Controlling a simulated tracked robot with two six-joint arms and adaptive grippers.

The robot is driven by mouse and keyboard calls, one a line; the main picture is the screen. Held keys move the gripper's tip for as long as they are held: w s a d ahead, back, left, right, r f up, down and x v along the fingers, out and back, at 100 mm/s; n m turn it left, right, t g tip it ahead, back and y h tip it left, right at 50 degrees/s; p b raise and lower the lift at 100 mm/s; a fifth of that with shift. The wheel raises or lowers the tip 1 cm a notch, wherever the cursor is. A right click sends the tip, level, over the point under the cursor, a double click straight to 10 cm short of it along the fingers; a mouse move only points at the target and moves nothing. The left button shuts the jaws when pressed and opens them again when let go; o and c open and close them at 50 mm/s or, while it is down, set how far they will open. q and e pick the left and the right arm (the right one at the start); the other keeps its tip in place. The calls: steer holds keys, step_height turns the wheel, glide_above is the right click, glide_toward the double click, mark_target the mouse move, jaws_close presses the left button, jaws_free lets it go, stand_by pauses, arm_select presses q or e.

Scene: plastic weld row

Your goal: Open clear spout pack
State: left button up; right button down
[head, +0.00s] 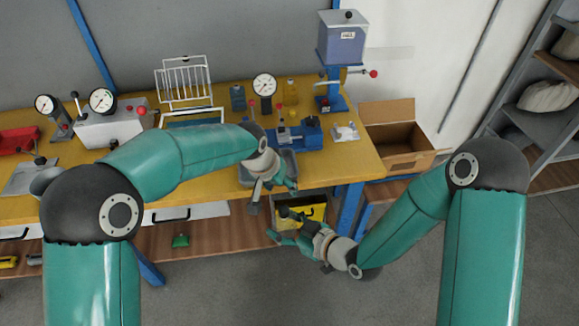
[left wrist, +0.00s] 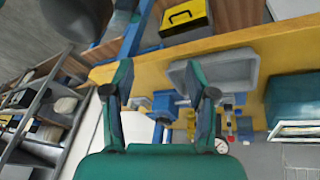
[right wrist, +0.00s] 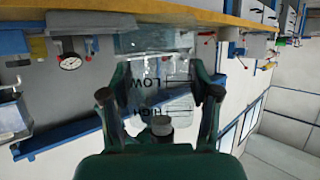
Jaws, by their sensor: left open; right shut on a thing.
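The clear spout pack (right wrist: 180,75) shows in the right wrist view as a see-through pouch with LOW and HIGH printed on it. Its grey spout cap (right wrist: 160,125) points toward the palm. My right gripper (right wrist: 160,98) is shut on the pack, one finger on each side. In the head view my right gripper (head: 284,226) is low in front of the bench, and I cannot make out the pack there. My left gripper (head: 274,187) is open and empty, above it near the bench edge. The left wrist view shows its spread fingers (left wrist: 159,80), with no pack between them.
A grey tray (left wrist: 243,62) sits at the bench's front edge, close to the left gripper. A blue vise (head: 303,136) and a dial gauge (head: 264,84) stand behind. A yellow case (head: 313,213) is on the shelf below. An open carton (head: 402,158) is right of the bench.

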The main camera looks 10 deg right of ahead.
arm_select(q)
steer(key=s+d+r+m+g+y, duration=0.15)
steer(key=s+r, duration=0.25)
steer(key=r, duration=0.4)
steer(key=s+r+m+g+y, duration=0.1)
steer(key=s+r+m+y, duration=0.1)
steer(key=s+r, duration=0.35)
glide_toward(290, 214)
steer(key=f, duration=0.5)
steer(key=shift+w+a+f, duration=0.1)
steer(key=shift+a+f, duration=0.25)
steer(key=shift+f, duration=0.05)
jaws_close()
steer(key=shift+r, duration=0.2)
steer(key=shift+r, duration=0.95)
